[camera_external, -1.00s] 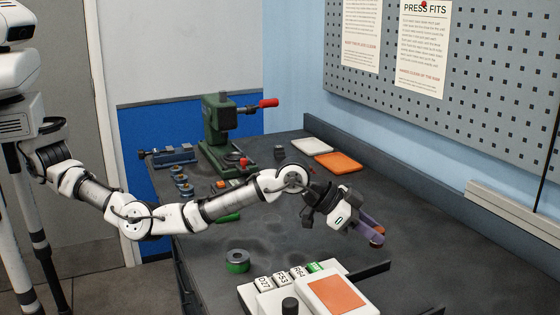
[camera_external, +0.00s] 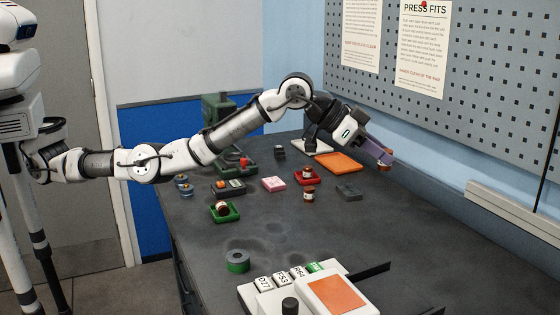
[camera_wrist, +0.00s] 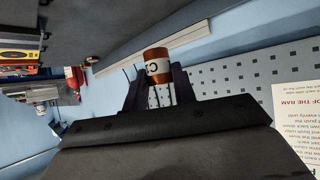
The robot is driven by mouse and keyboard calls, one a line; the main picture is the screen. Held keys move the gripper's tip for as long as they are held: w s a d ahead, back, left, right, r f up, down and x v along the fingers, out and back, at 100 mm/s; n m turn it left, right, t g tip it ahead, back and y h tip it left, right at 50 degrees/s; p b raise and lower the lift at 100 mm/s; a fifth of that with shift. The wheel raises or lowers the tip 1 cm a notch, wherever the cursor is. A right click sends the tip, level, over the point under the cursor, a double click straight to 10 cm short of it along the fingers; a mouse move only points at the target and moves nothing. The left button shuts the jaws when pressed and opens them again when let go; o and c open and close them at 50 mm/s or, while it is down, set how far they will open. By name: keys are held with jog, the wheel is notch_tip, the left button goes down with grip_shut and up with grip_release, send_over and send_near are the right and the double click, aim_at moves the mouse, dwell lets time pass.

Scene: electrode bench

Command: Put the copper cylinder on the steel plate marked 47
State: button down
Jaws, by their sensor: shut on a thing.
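My gripper (camera_external: 380,156) is shut on a copper-coloured cylinder with a white label band (camera_wrist: 156,66) and holds it well above the bench. The cylinder also shows at the fingertips in the external view (camera_external: 386,162). In the wrist view it stands between the two dark fingers, and a letter "C" is partly legible on its band. A small dark grey plate (camera_external: 348,192) lies on the bench below and left of the gripper. I can read no 47 on any plate from here.
A red tray (camera_external: 318,177) and a green tray (camera_external: 235,215) each have a small cylinder at them. The pegboard wall (camera_external: 480,110) is behind.

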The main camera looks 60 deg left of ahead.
jog(key=w+a+r+n+y+p, duration=0.1)
jog(key=w+a+p, duration=0.35)
jog(key=a, duration=0.75)
jog(key=n+t+y, duration=0.1)
jog(key=n+y, duration=0.1)
send_over(349, 192)
jog(key=a, duration=0.5)
notch_tip(349, 192, down, 14)
jog(key=p, duration=0.4)
jog(key=shift+s+f, duration=0.15)
jog(key=shift+f, duration=0.1)
jog(key=shift+f+p, duration=0.55)
jog(key=shift+f, duration=1.7)
jog(key=shift+f, duration=0.15)
jog(key=c, duration=1.3)
grip_release()
jog(key=shift+o, duration=0.8)
